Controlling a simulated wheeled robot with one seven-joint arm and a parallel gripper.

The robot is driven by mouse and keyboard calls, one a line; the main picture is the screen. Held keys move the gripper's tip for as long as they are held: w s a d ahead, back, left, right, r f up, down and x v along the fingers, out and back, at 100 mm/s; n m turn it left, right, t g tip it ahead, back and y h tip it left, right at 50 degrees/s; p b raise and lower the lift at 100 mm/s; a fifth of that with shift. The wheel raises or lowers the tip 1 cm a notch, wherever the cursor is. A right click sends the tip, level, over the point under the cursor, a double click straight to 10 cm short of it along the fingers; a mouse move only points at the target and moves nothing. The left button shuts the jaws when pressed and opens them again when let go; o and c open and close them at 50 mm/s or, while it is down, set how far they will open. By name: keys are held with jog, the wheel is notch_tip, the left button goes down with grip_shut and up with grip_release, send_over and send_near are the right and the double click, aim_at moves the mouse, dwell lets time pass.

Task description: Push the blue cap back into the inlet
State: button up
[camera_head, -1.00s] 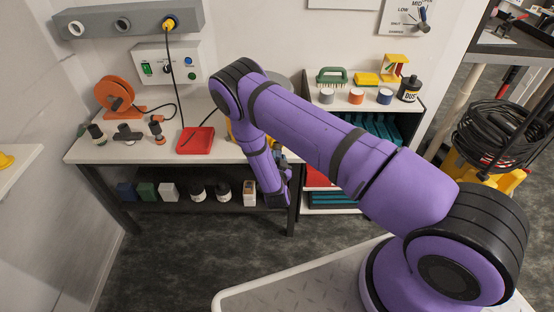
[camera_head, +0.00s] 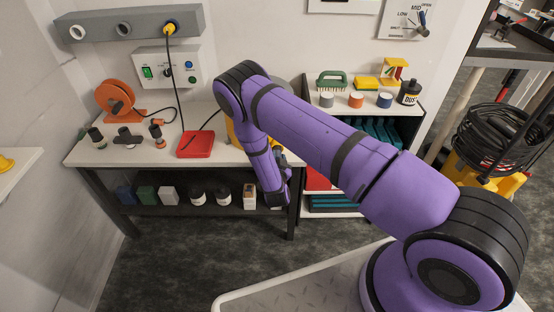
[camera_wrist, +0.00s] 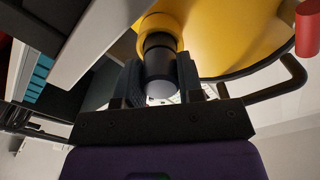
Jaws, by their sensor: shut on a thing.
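In the wrist view my gripper (camera_wrist: 160,76) is shut on a dark cylindrical piece (camera_wrist: 160,58) with a pale grey end. The piece is in line with a yellow neck (camera_wrist: 157,21) on a large yellow drum (camera_wrist: 225,35). No blue shows on the held piece, so I cannot tell whether it is the cap. The seam at the neck is too dark to judge. In the head view my arm hides most of the drum, and the jaws cannot be made out.
A black bent handle (camera_wrist: 290,78) and a red cylinder (camera_wrist: 307,28) are near the drum. The bench holds a red tray (camera_head: 195,145) and an orange reel (camera_head: 114,97). A dark cable hangs from a yellow plug (camera_head: 170,28). A shelf unit (camera_head: 318,150) stands right of the bench.

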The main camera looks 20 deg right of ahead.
jog(key=shift+w+d, duration=0.25)
jog(key=shift+w, duration=0.35)
jog(key=o, duration=1.2)
jog(key=shift+c, duration=0.2)
jog(key=v, duration=1)
jog(key=shift+s+a, duration=0.15)
jog(key=shift+s, duration=0.2)
